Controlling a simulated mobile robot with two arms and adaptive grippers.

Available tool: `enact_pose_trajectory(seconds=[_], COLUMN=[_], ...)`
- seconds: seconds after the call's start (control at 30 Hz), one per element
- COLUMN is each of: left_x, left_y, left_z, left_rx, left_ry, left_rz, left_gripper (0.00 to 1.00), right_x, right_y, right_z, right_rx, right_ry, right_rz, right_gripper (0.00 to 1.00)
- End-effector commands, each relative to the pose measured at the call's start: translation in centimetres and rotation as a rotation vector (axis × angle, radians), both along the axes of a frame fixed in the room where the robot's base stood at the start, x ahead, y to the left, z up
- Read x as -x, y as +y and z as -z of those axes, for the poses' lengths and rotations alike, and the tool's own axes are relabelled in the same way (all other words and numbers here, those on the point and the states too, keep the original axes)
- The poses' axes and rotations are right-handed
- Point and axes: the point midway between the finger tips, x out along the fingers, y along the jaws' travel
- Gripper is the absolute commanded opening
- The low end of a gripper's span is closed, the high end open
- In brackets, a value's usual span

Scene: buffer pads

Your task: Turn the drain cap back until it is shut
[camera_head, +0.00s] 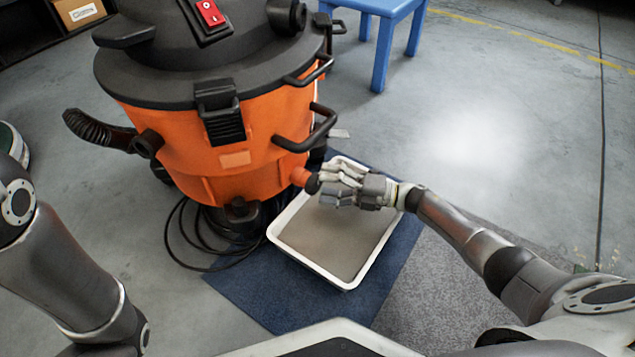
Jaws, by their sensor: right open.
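The orange vacuum drum (185,150) stands at the left of centre in the head view. A short orange drain spout (299,175) sticks out low on its right side. The dark drain cap (312,184) sits at the end of this spout. My right gripper (326,183) is open, with its fingers right at the cap. The fingers partly cover the cap, and I cannot tell whether they touch it. How far the cap is turned cannot be seen. My left arm shows at the left edge, but its gripper is out of view.
A white-rimmed tray (362,268) holding a flat grey-brown surface lies below the spout on a blue mat (255,293). A black cable (183,240) coils left of the tray. A black handle (315,128) juts from the drum above the spout. A blue stool (383,45) stands behind. Floor at right is clear.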

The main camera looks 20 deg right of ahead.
Motion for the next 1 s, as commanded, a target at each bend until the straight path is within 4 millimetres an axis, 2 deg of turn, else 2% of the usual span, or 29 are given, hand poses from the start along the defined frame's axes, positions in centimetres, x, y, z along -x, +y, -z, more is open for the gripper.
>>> enact_pose_trajectory(seconds=[0.03,0.2,0.4,0.6,1.0], left_x=[0.0,0.0,0.0,0.0,0.0], left_y=[0.0,0.0,0.0,-0.1,-0.1], left_z=[0.0,0.0,0.0,0.0,0.0], left_rx=[-0.001,-0.002,-0.002,-0.002,-0.002], left_ry=[0.0,-0.002,-0.002,-0.002,-0.003], left_rz=[0.0,0.0,0.0,-0.001,-0.001], left_gripper=[0.0,0.0,0.0,0.0,0.0], right_x=[0.7,2.4,3.9,4.4,4.3], right_y=[-1.2,-4.3,-6.9,-7.6,-7.6], right_z=[0.1,0.1,0.1,0.1,0.1], right_rx=[0.003,0.002,0.001,0.0,0.0], right_ry=[0.003,0.002,0.002,0.001,0.001], right_rz=[0.001,0.002,0.001,0.0,0.0], right_gripper=[0.72,0.72,0.72,0.72,0.72])
